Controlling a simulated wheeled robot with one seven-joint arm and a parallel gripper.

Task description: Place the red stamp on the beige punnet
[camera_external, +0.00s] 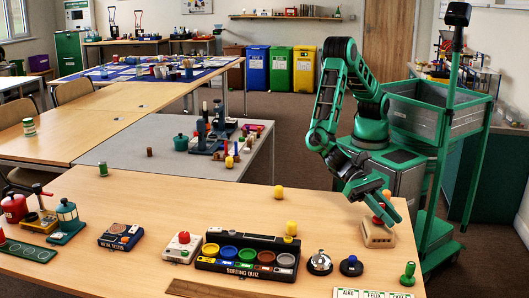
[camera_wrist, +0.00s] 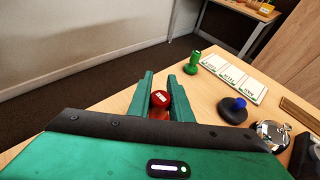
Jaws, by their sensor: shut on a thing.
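My gripper (camera_external: 382,208) is at the right end of the near wooden table, pointing down. In the wrist view its two green fingers (camera_wrist: 162,97) are closed on the red stamp (camera_wrist: 158,99), whose round red top shows between them. In the external view, red parts of the stamp (camera_external: 377,220) show by the fingers, with the rest hidden. The beige punnet (camera_external: 378,238) is on the table right below the stamp. I cannot tell whether the stamp touches it. The wrist view does not show the punnet.
A green stamp (camera_external: 408,273) stands to the punnet's front right, near name cards (camera_wrist: 235,77). A blue-knobbed black stamp (camera_external: 351,266) and a silver bell (camera_external: 319,263) are in front. The sorting quiz tray (camera_external: 205,263) lies left. The table's middle is fairly clear.

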